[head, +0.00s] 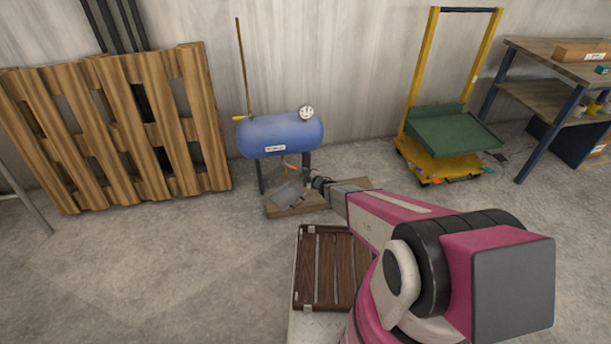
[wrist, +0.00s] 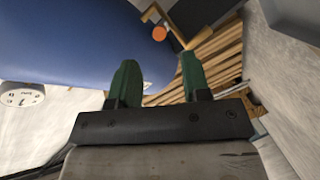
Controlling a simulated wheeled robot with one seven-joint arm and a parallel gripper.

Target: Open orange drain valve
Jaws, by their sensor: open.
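A blue tank (head: 280,134) with a round gauge (head: 306,113) on top stands by the wall. It fills the upper left of the wrist view (wrist: 75,40), with the gauge (wrist: 22,95) at the left edge. The orange drain valve shows there as a round orange end (wrist: 159,33) beside a brass-coloured fitting. My gripper (wrist: 160,77) has two green fingers, spread apart with nothing between them. The valve lies beyond the fingertips, roughly in line with the gap, apart from both. In the head view my arm reaches to just below the tank, and the fingertips are hard to make out.
A wooden board (head: 352,186) lies under the tank. A wooden pallet (head: 120,125) leans on the wall at left. A yellow cart (head: 418,157) with a green platform and a workbench (head: 540,65) stand at right. A dark slatted wooden top (head: 322,265) is in front.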

